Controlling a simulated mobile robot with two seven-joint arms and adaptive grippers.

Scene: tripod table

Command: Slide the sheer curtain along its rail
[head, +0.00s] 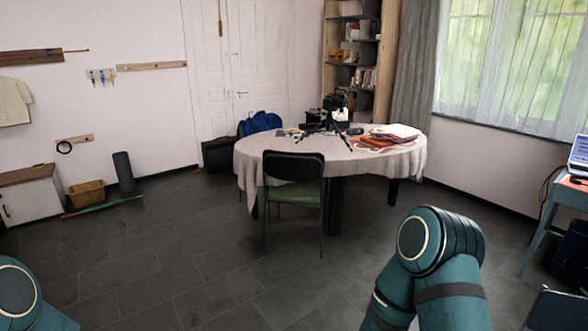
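A sheer white curtain (508,65) hangs over the window in the upper right of the head view, with green foliage showing through it. A heavier grey curtain (412,62) hangs at its left side, beside the bookshelf. The top of the curtains and the rail are out of the picture. Only teal links of my two arms show, at the lower left and lower right. Both of my grippers are out of view. The curtain is well away from my arms, across the room.
An oval table (335,160) with a pale cloth, papers and a tripod stands in the middle, with a green-seated chair (293,195) before it. A desk (562,197) with a laptop stands at the right edge. Dark tiled floor (180,255) is clear in front and left.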

